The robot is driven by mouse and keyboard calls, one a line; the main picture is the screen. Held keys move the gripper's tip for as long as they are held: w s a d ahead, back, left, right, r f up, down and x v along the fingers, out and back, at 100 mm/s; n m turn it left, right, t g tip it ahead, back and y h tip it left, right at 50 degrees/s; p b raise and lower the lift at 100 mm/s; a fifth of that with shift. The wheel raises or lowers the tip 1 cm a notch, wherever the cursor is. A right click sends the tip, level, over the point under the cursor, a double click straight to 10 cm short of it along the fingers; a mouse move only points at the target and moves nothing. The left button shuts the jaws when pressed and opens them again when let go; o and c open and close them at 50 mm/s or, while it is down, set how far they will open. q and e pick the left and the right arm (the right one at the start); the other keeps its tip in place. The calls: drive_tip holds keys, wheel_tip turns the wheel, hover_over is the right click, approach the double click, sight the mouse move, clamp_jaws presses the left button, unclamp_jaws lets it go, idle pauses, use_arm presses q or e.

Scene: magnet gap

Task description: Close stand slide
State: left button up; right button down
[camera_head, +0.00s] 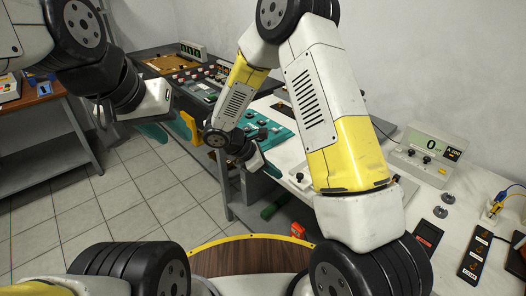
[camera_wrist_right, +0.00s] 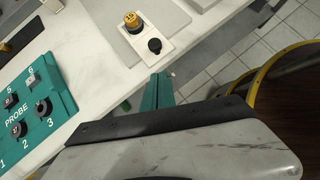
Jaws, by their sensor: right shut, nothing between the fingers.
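My right gripper (camera_head: 268,168) is at the front edge of the white bench in the head view. In the right wrist view its teal fingers (camera_wrist_right: 157,92) are together and empty, just off the bench edge. Beyond them on the bench is a white plate (camera_wrist_right: 146,36) with a yellow-topped knob (camera_wrist_right: 133,22) and a black knob (camera_wrist_right: 155,46). Pale grey slabs (camera_wrist_right: 172,12) lie behind the plate. I cannot tell which part is the stand slide. My left gripper (camera_head: 152,132) hangs over the floor at left, away from the white bench; its finger gap is unclear.
A teal probe box (camera_wrist_right: 38,105) with knobs lies left of the right gripper. A meter reading 0 (camera_head: 430,148), two metal discs (camera_head: 446,203), a red-screened device (camera_head: 428,234) and a black strip (camera_head: 475,250) stand on the right bench. Another table (camera_head: 35,112) is at far left; tiled floor lies between.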

sight(298, 180)
drive_tip(key=d, duration=0.1)
drive_tip(key=d+f, duration=0.1)
drive_tip(key=d, duration=0.1)
drive_tip(key=w+d, duration=0.1)
drive_tip(key=d, duration=0.1)
drive_tip(key=shift+f, duration=0.4)
drive_tip(key=w+d, duration=0.2)
drive_tip(key=d, duration=0.1)
drive_tip(key=w+d, duration=0.5)
drive_tip(key=d, duration=0.2)
drive_tip(key=shift+w, duration=0.25)
